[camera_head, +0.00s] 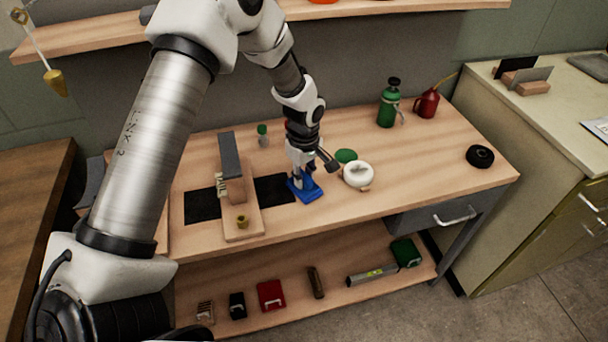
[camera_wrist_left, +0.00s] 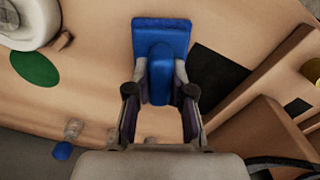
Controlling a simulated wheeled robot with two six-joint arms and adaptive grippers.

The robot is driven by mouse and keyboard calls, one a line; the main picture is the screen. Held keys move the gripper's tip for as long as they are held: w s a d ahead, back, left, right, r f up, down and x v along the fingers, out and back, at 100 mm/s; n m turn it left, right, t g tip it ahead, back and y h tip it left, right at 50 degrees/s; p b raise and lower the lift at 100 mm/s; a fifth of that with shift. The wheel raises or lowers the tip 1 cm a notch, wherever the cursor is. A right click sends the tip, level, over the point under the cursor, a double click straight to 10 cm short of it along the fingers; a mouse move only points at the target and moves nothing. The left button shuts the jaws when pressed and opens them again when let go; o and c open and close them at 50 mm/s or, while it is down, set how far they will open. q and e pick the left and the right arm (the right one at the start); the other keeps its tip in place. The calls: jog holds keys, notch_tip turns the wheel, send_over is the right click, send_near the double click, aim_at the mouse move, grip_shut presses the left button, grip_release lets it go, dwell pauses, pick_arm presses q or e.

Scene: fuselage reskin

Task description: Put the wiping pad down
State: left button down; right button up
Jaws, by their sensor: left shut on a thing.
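The wiping pad is blue, with a flat base and a raised grip, and it shows in the head view (camera_head: 305,190) at the middle of the wooden workbench (camera_head: 420,185). My left gripper (camera_head: 306,170) is above it with its fingers pointing down. In the left wrist view the left gripper (camera_wrist_left: 160,90) is shut on the grip of the blue pad (camera_wrist_left: 160,35), one finger on each side. The pad is at or very close to the bench top; I cannot tell whether it touches. My right gripper is not in view.
A white round container (camera_head: 358,175) and a green disc (camera_head: 346,156) are right of the pad. Left of it are a black mat (camera_head: 203,205) and a wooden stand (camera_head: 243,222). A green bottle (camera_head: 388,105), red oil can (camera_head: 427,104) and black ring (camera_head: 480,156) stand farther right. The front right is clear.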

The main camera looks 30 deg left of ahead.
aim_at(304, 174)
pick_arm(q)
jog(key=c, duration=1)
grip_release()
notch_tip(304, 174, up, 12)
jog(key=shift+r+b, duration=0.15)
jog(key=shift+b, duration=0.2)
